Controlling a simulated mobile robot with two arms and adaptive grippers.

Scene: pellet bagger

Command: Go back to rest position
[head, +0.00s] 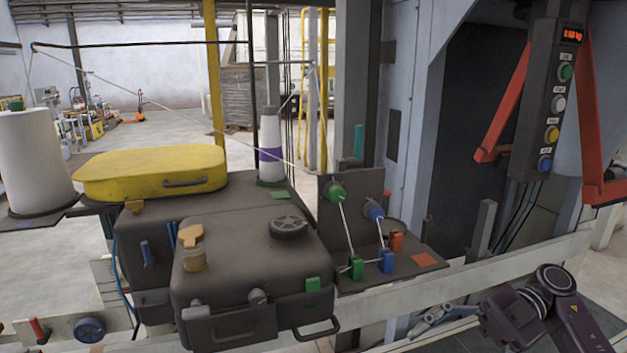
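My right gripper (416,329) is at the bottom right, on an arm that comes in from the lower right corner. Its fingers point left, in front of the pale rail (376,306). I see nothing held in it, but the angle does not show whether the fingers are apart. My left gripper is not in view.
A dark sewing machine housing (250,262) fills the centre left, with a yellow cover (150,172) and thread cones (34,160) behind. A panel with green and blue knobs (374,211) stands beside it. A button box (543,105) and red brackets (597,120) hang at upper right.

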